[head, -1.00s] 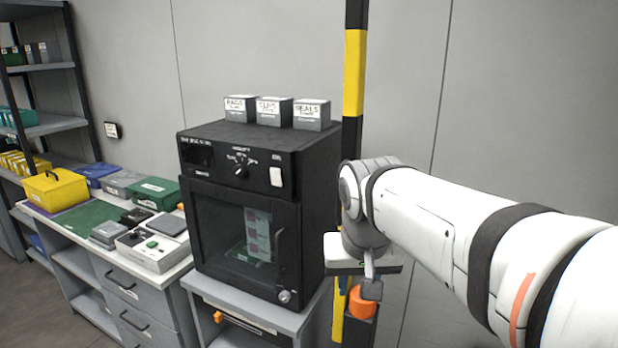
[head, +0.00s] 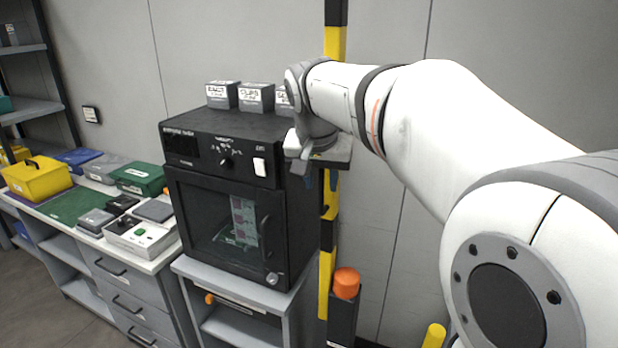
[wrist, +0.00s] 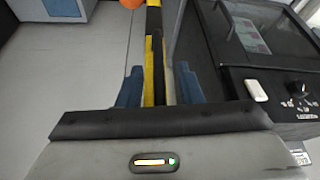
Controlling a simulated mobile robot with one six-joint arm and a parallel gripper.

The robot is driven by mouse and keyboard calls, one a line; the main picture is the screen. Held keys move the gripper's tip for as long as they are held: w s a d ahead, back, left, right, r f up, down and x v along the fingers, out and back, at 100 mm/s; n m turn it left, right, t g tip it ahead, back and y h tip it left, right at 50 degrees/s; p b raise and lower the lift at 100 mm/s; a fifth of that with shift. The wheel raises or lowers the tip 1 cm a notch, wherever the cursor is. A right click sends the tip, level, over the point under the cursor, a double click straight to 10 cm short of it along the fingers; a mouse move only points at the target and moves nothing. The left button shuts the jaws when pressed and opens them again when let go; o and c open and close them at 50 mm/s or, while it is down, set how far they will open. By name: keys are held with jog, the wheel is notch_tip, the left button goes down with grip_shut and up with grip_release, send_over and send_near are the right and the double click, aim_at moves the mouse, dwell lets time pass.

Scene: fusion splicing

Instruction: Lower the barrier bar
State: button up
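The barrier bar (head: 327,245), striped yellow and black, stands upright beside the right side of the black oven-like cabinet. My gripper (head: 318,180) is at the bar, near the cabinet's upper right edge, with my wrist hiding part of the bar. In the wrist view, my gripper's (wrist: 158,88) two blue fingers are apart, and the barrier bar (wrist: 154,50) runs between them. A gap shows between the bar and the right finger; whether the left finger touches it I cannot tell.
The black cabinet (head: 225,215) stands close left of the bar, with small labelled boxes (head: 256,97) on top. A dark post with an orange cap (head: 346,282) stands near the bar's lower part. A yellow post (head: 434,336) shows lower right. A workbench (head: 60,225) is at left.

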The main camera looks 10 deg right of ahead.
jog(key=shift+w+d+f, duration=0.1)
jog(key=shift+w+f, duration=0.05)
jog(key=shift+f, duration=0.35)
jog(key=shift+c, duration=0.2)
grip_shut()
